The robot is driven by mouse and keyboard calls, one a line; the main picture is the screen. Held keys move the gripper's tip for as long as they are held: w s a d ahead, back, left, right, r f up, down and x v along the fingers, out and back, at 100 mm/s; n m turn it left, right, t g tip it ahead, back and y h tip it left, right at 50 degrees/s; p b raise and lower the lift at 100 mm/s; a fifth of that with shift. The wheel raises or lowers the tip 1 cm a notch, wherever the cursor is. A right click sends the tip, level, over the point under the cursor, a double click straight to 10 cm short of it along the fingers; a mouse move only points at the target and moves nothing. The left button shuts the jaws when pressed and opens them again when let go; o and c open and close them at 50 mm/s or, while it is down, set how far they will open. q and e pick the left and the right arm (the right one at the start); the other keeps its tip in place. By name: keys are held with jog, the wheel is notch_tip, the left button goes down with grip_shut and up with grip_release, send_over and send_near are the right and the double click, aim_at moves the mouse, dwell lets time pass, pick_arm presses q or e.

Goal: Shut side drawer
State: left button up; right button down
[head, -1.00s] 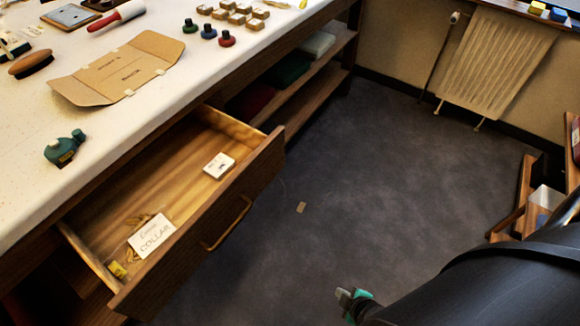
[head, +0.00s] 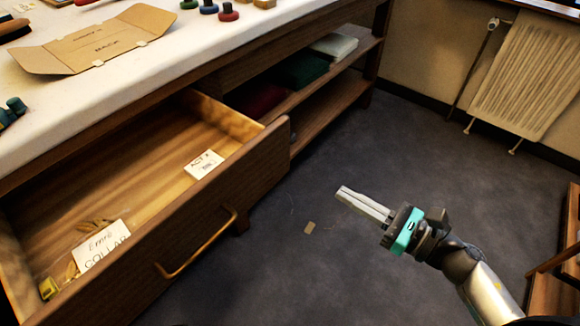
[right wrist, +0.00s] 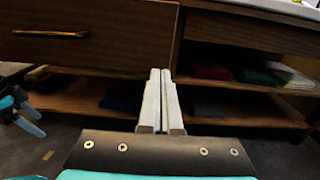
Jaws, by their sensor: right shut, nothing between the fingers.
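The side drawer (head: 195,225) is pulled open from the table in the head view, with a brass handle (head: 200,246) on its dark wooden front. Inside lie a card marked "COLLAR" (head: 102,242), a smaller card (head: 204,164) and a few yellow pieces. My right gripper (head: 342,193) is shut and empty, to the right of the drawer front and apart from it, above the floor. In the right wrist view, the shut fingers (right wrist: 160,72) point toward the table, with the drawer front (right wrist: 90,38) and its handle at upper left. My left gripper is not in the head view.
The table (head: 140,75) carries an unfolded cardboard piece (head: 95,42) and small bottles. Open shelves (head: 325,105) with folded cloths lie beyond the drawer. The grey floor (head: 400,145) before the drawer is clear except for a small tan scrap (head: 310,228). A radiator stands at the back right.

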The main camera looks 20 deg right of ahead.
aim_at(282, 158)
jog(key=b+x, duration=0.1)
jog(key=x, duration=1.1)
jog(key=shift+w, duration=0.15)
jog(key=shift+w+a, duration=0.4)
jog(key=shift+w, duration=0.05)
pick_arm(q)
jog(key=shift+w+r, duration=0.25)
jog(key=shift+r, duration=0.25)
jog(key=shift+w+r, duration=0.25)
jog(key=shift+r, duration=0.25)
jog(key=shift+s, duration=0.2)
